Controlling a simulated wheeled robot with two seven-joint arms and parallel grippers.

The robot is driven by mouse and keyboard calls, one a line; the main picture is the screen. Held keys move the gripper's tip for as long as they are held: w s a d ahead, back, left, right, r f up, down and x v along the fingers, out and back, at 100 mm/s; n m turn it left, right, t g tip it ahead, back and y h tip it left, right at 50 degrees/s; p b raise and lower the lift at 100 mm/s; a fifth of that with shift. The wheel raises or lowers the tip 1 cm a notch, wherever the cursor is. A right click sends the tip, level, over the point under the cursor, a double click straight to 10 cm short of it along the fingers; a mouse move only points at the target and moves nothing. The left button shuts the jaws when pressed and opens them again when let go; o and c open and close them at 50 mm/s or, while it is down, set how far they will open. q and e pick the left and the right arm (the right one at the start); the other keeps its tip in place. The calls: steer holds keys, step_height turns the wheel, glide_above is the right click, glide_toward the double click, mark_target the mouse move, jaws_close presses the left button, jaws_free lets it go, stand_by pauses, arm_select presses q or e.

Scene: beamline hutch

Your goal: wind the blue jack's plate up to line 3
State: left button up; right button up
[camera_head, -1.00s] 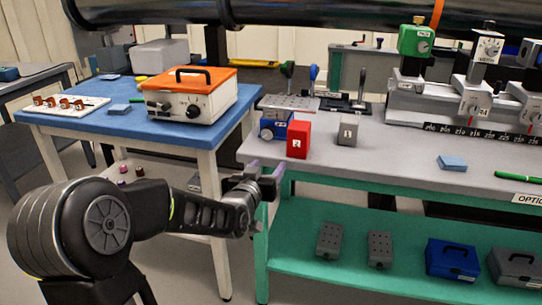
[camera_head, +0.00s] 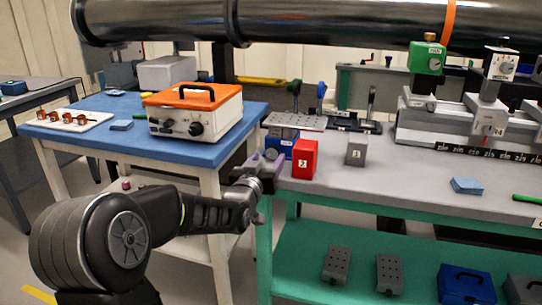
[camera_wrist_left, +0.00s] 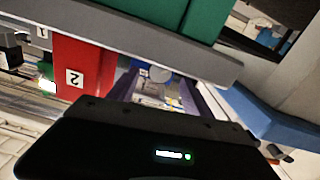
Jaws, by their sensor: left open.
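The blue jack (camera_head: 284,144) stands at the near left corner of the grey bench, under a perforated metal plate (camera_head: 296,121). Its round grey knob (camera_head: 271,154) faces my left gripper (camera_head: 262,163). The knob also shows in the left wrist view (camera_wrist_left: 160,73), between the purple fingers of my left gripper (camera_wrist_left: 165,82). These fingers are open, and I cannot tell whether they touch the knob. A red block marked 2 (camera_head: 305,160) stands beside the jack and hides part of it. I cannot read any height lines. My right gripper is not in view.
A grey numbered block (camera_head: 356,150) stands right of the red one. A blue table (camera_head: 185,148) with an orange-topped box (camera_head: 195,112) is at the left. A blue pad (camera_head: 467,186) lies at the right. The bench front (camera_head: 400,190) between is clear.

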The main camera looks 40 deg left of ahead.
mark_target(272, 153)
arm_select(q)
steer(key=shift+x, duration=1.95)
jaws_close()
